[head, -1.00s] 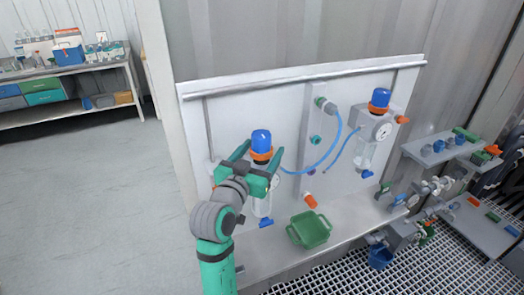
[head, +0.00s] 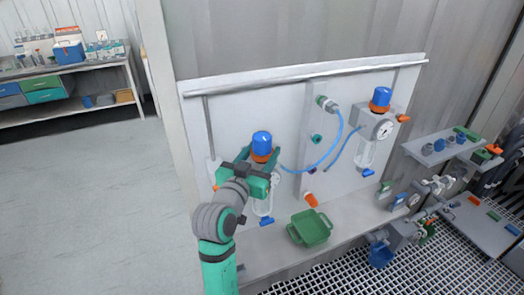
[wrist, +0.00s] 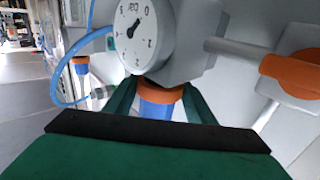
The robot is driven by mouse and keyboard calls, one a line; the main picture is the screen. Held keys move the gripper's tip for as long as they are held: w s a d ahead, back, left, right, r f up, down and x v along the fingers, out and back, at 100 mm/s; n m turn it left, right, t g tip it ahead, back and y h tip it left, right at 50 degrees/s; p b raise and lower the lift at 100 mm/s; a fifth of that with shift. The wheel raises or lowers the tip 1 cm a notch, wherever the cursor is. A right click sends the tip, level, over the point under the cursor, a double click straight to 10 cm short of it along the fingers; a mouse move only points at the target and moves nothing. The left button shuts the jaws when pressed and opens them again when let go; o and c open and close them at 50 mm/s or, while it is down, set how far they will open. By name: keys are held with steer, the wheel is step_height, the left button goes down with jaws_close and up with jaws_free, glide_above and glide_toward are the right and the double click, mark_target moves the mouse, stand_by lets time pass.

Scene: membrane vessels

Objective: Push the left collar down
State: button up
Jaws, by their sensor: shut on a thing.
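The left vessel on the white panel has a blue cap (head: 262,140) with the orange left collar (head: 262,156) just under it. My gripper (head: 261,160) is around the collar from the front, one green finger on each side, and is shut on it. In the wrist view, which looks upside down, the orange collar (wrist: 163,94) and the blue cap (wrist: 157,109) show between the fingers (wrist: 160,101). My gripper body hides much of the cap there. The left gauge (wrist: 137,32) shows close by. The clear bowl (head: 263,206) hangs below.
A similar right vessel with a blue cap (head: 381,97) and gauge is on the panel. A blue hose (head: 331,150) loops between the vessels. A green tray (head: 311,228) stands on the ledge below. An orange-handled valve (wrist: 291,72) sits beside the left gauge. Open floor lies left.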

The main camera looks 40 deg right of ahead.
steer(key=o, duration=1.5)
steer(key=shift+f, duration=0.25)
steer(key=v, duration=1.1)
